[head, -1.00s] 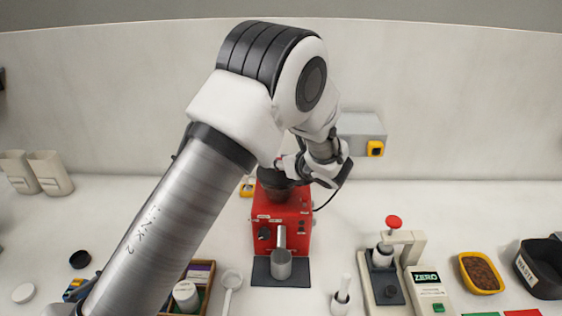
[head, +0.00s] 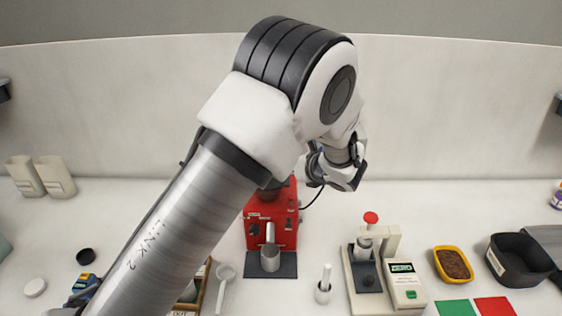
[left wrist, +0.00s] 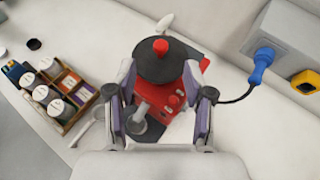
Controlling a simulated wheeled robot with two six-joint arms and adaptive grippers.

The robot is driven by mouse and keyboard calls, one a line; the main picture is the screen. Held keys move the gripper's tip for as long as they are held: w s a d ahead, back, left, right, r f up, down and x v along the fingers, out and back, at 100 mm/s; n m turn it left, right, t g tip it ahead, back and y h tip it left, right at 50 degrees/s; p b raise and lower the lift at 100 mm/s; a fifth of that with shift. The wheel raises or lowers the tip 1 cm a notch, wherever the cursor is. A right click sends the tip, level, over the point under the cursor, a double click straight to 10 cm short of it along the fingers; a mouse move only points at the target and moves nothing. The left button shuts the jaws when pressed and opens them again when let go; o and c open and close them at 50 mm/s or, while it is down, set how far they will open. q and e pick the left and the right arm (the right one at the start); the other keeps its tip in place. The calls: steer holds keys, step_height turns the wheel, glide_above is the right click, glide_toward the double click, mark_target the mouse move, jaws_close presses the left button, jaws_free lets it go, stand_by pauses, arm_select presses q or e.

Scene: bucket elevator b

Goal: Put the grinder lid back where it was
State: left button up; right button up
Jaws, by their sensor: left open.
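The red grinder (head: 262,232) stands on the counter near the back wall, and it also shows in the left wrist view (left wrist: 187,112). The grinder lid (left wrist: 160,66) is a dark disc with a red knob, resting on top of the grinder in the left wrist view. I cannot tell if it is fully seated. In the head view my arm hides it. My left gripper (head: 345,175) is open and empty, up and to the right of the grinder. In the left wrist view its fingers (left wrist: 159,72) appear either side of the lid, apart from it.
A metal cup (head: 270,258) stands at the grinder's front. A wooden box of jars (left wrist: 72,122) is left of it. A tamping station (head: 365,275), a scale (head: 403,285) and a bean tray (head: 453,264) are to the right. A blue plug (left wrist: 262,62) and cable sit at the wall box.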

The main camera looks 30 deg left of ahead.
arm_select(q)
steer(key=s+d+f+n+g+h, duration=0.2)
steer(key=s+d+f+n+h, duration=0.1)
steer(key=s+f, duration=0.4)
steer(key=s+d+f+n+g+h, duration=0.2)
steer(key=s+f, duration=0.6)
steer(key=f, duration=0.4)
steer(key=s+d+f+n+g+h, duration=0.2)
steer(key=s+d+f+n+h, duration=0.2)
steer(key=s+f, duration=0.4)
steer(key=shift+d+f+g+h, duration=0.15)
steer(key=shift+f+g+h, duration=0.3)
steer(key=shift+f, duration=0.2)
steer(key=s+f+n+t+h, duration=0.1)
steer(key=s+f+n, duration=0.2)
steer(key=s+n, duration=0.4)
steer(key=s+f+n+h, duration=0.1)
steer(key=s+f+n, duration=0.1)
steer(key=s+n, duration=0.4)
steer(key=shift+s+d+f+n+t, duration=0.15)
steer(key=shift+s+f+n+t, duration=0.25)
steer(key=shift+n, duration=0.3)
